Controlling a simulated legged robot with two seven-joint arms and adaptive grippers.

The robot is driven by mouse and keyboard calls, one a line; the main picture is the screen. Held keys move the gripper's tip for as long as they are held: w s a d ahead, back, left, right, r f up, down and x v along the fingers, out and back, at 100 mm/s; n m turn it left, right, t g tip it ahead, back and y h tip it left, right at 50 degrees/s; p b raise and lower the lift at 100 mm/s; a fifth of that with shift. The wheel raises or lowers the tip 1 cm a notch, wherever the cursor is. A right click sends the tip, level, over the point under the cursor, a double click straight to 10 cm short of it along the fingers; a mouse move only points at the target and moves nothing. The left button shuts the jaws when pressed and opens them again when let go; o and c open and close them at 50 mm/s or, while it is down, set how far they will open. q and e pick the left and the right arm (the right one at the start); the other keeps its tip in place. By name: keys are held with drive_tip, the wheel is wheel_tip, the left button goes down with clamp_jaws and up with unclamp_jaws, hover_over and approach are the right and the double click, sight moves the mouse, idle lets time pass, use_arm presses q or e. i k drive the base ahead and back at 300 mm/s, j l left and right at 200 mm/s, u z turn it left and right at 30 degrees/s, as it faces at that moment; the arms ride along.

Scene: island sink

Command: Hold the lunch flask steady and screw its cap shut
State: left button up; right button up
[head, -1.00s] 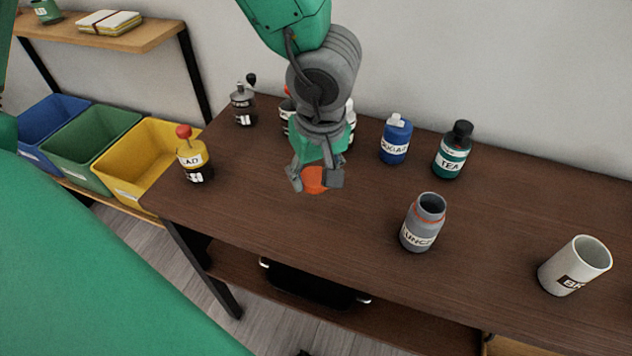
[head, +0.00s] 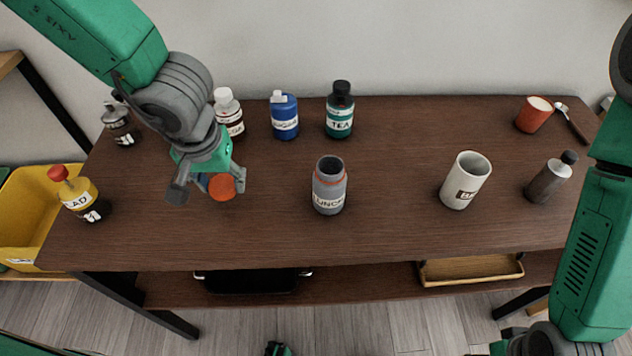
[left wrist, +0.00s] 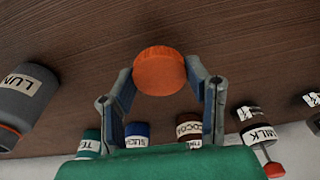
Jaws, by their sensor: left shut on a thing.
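The lunch flask (head: 329,190) is grey with an orange ring below its open mouth, and stands upright at the middle of the table. Part of it shows at the left of the left wrist view (left wrist: 25,98). My left gripper (head: 210,186) is shut on the round orange cap (head: 222,188), to the left of the flask and apart from it. In the left wrist view the cap (left wrist: 159,71) sits between the two fingertips. My right arm (head: 590,235) comes down the right side of the head view; its gripper is out of the picture.
Behind are a white-capped bottle (head: 229,112), a blue bottle (head: 285,117) and a tea bottle (head: 340,112). A white mug-like cup (head: 466,181) and a dark-capped bottle (head: 550,179) stand right. A yellow red-topped container (head: 78,196) stands left. Bare wood surrounds the flask.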

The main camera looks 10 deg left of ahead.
sight(329, 176)
drive_tip(key=j+z, duration=0.35)
drive_tip(key=j, duration=0.15)
drive_tip(key=k+j+z, duration=0.15)
drive_tip(key=j+z, duration=0.2)
drive_tip(key=j, duration=0.15)
drive_tip(key=k+j+z, duration=0.15)
drive_tip(key=j+z, duration=0.2)
drive_tip(key=j, duration=0.15)
